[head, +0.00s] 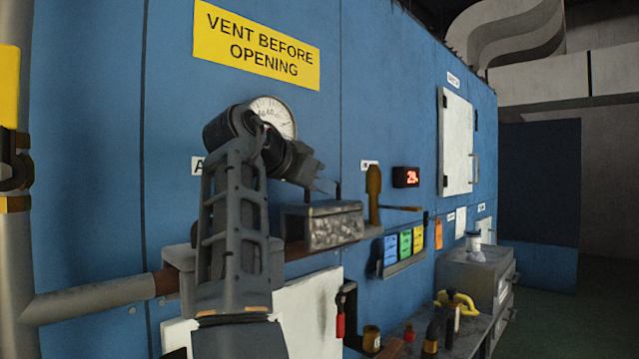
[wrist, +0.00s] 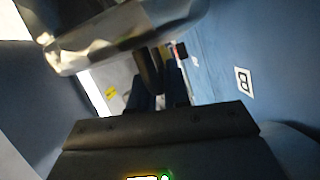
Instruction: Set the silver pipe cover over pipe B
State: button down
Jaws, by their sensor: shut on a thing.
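The silver pipe cover (head: 335,228) is a box with a mottled metal face and a darker top. My gripper (head: 325,186) is shut on it from above; the exact grip is partly hidden. The cover also fills the top left of the wrist view (wrist: 130,42), close to the camera. In the head view it lies across the line of the brown pipe (head: 300,250); I cannot tell whether it rests on the pipe or hangs just in front or above. A "B" label (wrist: 243,81) shows on the blue wall in the wrist view.
A grey box (head: 178,258) sits left, partly behind my arm. A pressure gauge (head: 272,115) is behind my wrist. An ochre lever valve (head: 375,190) stands close right of the cover. Colored tags (head: 404,245) and a cluttered bench (head: 468,335) are lower right.

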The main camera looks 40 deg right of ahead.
jog(key=shift+f+b, duration=0.45)
jog(key=shift+f, duration=0.4)
jog(key=c, duration=1)
grip_release()
jog(key=shift+b+v, duration=0.65)
jog(key=shift+v, duration=3.3)
jog(key=shift+d, duration=0.1)
